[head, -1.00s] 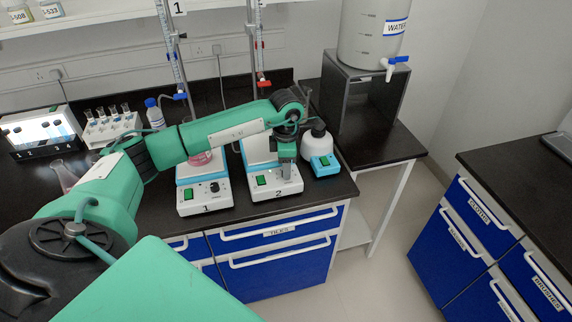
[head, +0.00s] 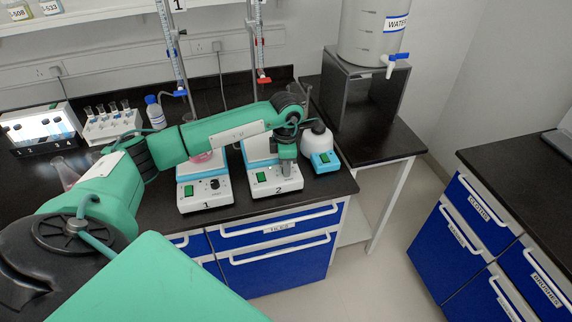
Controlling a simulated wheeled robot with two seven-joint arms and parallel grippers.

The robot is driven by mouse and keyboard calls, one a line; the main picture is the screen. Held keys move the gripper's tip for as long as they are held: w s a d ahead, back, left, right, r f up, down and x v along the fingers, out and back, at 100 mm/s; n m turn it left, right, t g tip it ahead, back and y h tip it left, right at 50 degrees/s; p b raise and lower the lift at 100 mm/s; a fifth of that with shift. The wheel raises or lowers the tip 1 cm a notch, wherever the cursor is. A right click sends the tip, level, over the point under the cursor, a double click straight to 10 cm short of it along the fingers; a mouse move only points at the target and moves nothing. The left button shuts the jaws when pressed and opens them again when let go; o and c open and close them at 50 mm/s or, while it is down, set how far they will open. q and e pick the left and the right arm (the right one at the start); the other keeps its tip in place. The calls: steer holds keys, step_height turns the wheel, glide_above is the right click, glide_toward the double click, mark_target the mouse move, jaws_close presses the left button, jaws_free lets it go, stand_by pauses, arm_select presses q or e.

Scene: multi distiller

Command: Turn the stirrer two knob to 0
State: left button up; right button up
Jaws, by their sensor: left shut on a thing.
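Stirrer two (head: 262,187) is a white box with a green switch and the label 2, on the black bench. My left gripper (head: 286,169) points down at the right part of its front panel, where it covers the knob. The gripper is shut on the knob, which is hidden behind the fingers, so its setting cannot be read. Stirrer one (head: 205,194), with its black knob in plain view, stands just to the left. My right gripper is not in view.
Burettes rise behind the stirrers. A test tube rack (head: 112,127) and a blue-capped bottle (head: 155,112) stand at the left. A water tank (head: 366,35) sits on a stand at the back right.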

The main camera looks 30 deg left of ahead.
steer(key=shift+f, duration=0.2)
arm_select(q)
steer(key=n+b, duration=0.1)
steer(key=n, duration=0.2)
steer(key=shift+f+b, duration=0.1)
steer(key=shift+b, duration=0.3)
steer(key=n+b, duration=0.1)
steer(key=n, duration=0.2)
steer(key=shift+n, duration=0.5)
steer(key=shift+n+b, duration=0.35)
steer(key=shift+n, duration=1.05)
steer(key=shift+n+b, duration=0.3)
steer(key=shift+n, duration=0.3)
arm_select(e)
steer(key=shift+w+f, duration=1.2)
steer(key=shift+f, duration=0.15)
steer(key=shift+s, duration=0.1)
arm_select(q)
steer(key=shift+r, duration=0.2)
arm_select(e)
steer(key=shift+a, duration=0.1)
